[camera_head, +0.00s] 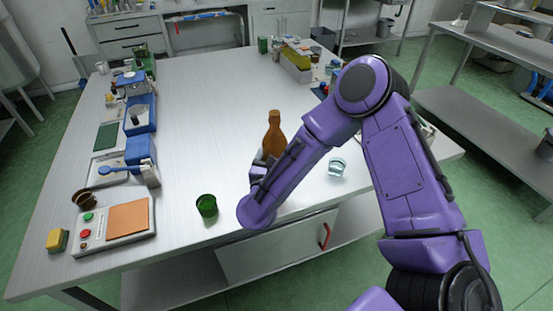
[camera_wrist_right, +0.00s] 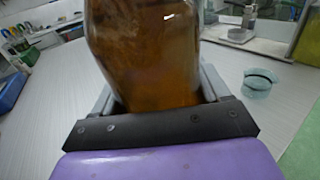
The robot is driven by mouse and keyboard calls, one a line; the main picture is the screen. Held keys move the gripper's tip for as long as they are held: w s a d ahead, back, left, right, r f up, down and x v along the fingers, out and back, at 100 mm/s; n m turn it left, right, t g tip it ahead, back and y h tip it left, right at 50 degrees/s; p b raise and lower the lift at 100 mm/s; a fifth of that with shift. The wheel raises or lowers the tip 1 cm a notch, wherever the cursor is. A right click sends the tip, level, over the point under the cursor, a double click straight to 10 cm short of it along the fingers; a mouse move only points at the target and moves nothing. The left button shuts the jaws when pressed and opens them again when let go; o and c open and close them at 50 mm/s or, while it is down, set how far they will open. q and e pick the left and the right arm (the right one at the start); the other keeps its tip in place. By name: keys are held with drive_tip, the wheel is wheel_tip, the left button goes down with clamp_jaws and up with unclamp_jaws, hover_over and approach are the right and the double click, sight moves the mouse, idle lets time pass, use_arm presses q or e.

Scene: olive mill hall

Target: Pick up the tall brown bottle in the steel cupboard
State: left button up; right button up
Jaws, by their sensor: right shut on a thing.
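The tall brown bottle (camera_head: 274,134) is upright at the front of the steel table, between the fingers of my right gripper (camera_head: 265,165). In the right wrist view the brown bottle (camera_wrist_right: 150,55) fills the space between the two grey fingers, and the gripper is shut on it. The bottle's base is hidden behind my arm in the head view, so I cannot tell whether it touches the table. A cupboard front (camera_head: 275,250) with a red handle shows below the table's front edge. My left gripper is not in view.
A green glass (camera_head: 207,205) stands left of my gripper, and a clear glass (camera_head: 337,167) stands to its right. A panel with buttons and an orange pad (camera_head: 128,217) lies at the front left. Blue devices (camera_head: 140,113) line the left edge. The table's middle is clear.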

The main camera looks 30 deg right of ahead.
drive_tip(key=s+r, duration=0.1)
drive_tip(key=s+a+r, duration=0.1)
drive_tip(key=r, duration=0.1)
drive_tip(key=s+a+r+b, duration=0.1)
drive_tip(key=r, duration=0.1)
drive_tip(key=shift+s+a+r, duration=0.2)
drive_tip(key=shift+s+a, duration=0.05)
drive_tip(key=shift+s, duration=0.05)
drive_tip(key=b, duration=0.2)
approach(275, 153)
drive_tip(key=shift+s+d+r, duration=0.1)
drive_tip(key=shift+d+r, duration=0.65)
drive_tip(key=shift+r, duration=0.2)
drive_tip(key=shift+d+r, duration=0.7)
drive_tip(key=shift+r, duration=0.3)
